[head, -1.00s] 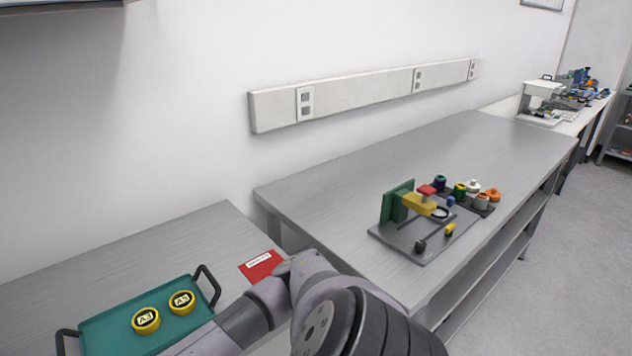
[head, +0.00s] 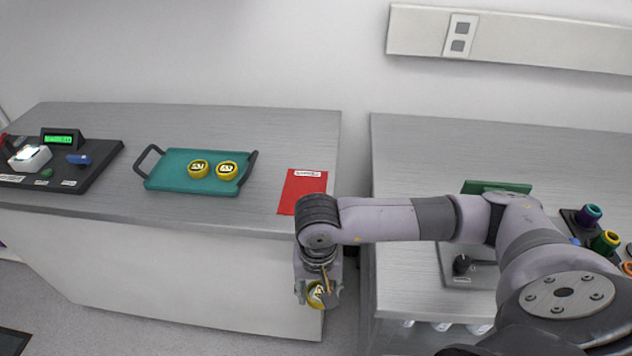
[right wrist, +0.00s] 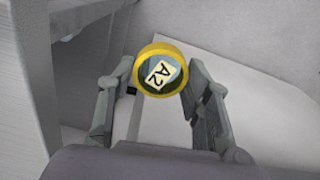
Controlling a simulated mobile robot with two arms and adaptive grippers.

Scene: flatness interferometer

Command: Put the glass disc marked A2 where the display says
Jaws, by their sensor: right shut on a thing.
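The glass disc marked A2 (right wrist: 160,72) has a yellow rim and a black-on-pale label. My right gripper (right wrist: 158,86) is shut on it, with a finger on each side in the right wrist view. In the head view the right gripper (head: 312,285) hangs in front of the left bench's right end, and the disc (head: 319,296) shows partly at its tip. The display (head: 63,139) on a black station at the far left is lit green; its text is too small to read surely. My left gripper is not in view.
A teal tray (head: 168,180) holds two more yellow-rimmed discs (head: 199,169). A red sheet (head: 303,186) with a white label lies right of it. A gap separates the left bench (head: 110,205) from the right bench (head: 410,150), which carries a fixture with a green upright (head: 497,186).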

